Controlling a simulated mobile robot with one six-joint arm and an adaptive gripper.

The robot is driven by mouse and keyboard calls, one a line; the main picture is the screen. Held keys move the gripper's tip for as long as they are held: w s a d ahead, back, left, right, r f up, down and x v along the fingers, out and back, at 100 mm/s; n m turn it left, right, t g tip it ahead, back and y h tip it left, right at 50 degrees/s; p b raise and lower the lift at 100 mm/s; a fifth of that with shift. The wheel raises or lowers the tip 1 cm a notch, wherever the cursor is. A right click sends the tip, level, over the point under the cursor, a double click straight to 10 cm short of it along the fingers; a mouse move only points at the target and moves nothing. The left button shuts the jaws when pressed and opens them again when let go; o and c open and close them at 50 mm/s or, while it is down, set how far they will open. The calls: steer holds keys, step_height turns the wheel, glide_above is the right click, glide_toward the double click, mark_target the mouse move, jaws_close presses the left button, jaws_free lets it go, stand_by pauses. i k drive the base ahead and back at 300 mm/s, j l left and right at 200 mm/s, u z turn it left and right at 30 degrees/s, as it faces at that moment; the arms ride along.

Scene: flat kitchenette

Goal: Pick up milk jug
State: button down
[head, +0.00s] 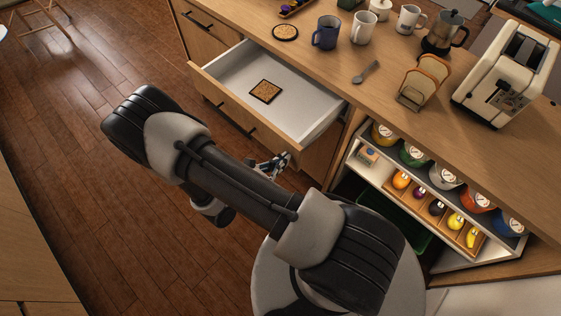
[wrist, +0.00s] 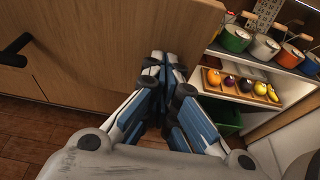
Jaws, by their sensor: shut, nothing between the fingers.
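I cannot pick out a milk jug for sure in either view. A small white lidded pot (head: 380,9) stands at the back of the counter between a white mug (head: 363,28) and a printed white mug (head: 410,19); it is too small to tell if it is a jug. My gripper (head: 278,160) is shut and empty, low by the right end of the open drawer's front. In the wrist view my closed fingers (wrist: 160,68) point at a wooden front panel (wrist: 130,35); whether they touch it I cannot tell.
The drawer (head: 310,92) is open with a square brown mat (head: 265,91) inside. The counter holds a dark blue mug (head: 326,33), spoon (head: 366,72), toast rack (head: 424,82), moka pot (head: 443,35) and toaster (head: 508,72). Open shelves (head: 374,176) hold colored jars and fruit.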

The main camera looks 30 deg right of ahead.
mark_target(409, 15)
steer(key=i+l, duration=0.1)
steer(key=l, duration=0.45)
steer(key=i+l, duration=0.1)
steer(key=l, duration=0.5)
